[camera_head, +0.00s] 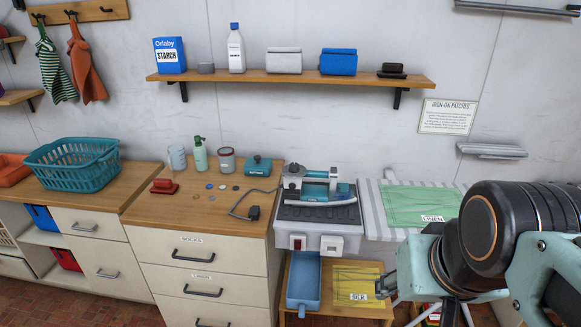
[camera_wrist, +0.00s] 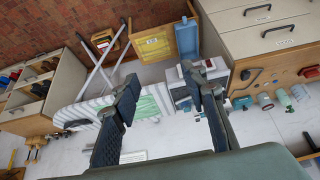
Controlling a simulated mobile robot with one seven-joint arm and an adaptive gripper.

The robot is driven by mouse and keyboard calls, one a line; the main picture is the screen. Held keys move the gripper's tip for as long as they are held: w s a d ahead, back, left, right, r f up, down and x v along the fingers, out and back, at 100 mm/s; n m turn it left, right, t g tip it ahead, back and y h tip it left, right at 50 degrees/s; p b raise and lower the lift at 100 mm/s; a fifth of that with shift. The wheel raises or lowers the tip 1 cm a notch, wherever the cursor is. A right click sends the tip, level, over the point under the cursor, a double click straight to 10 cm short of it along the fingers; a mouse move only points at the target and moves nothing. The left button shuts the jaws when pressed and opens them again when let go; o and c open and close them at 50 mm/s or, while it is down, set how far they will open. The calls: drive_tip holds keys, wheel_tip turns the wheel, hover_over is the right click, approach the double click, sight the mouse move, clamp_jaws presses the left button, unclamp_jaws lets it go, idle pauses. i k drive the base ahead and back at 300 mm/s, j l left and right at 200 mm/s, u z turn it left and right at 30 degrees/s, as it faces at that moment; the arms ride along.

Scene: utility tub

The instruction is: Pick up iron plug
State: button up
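The iron plug (camera_head: 253,212) is a small dark block at the end of a dark cord. It lies on the wooden counter top (camera_head: 215,215), left of the iron (camera_head: 318,185). In the wrist view a small dark shape that looks like the plug (camera_wrist: 246,74) lies on the counter, right of my fingers. My gripper (camera_wrist: 162,88) is open and empty, its two dark fingers wide apart. In the head view my gripper (camera_head: 386,285) is at the lower right, well to the right of the plug, near the yellow silk cloth (camera_head: 357,288).
The iron rests on a grey stand (camera_head: 300,214) with a red switch and a white socket on its front. A blue tray (camera_head: 304,282) is below it. A green box (camera_head: 257,165), bottles, a jar and small discs share the counter. A wall shelf (camera_head: 290,80) runs above.

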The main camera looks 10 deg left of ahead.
sight(253, 213)
drive_tip(key=i+j, duration=0.6)
drive_tip(key=i, duration=0.15)
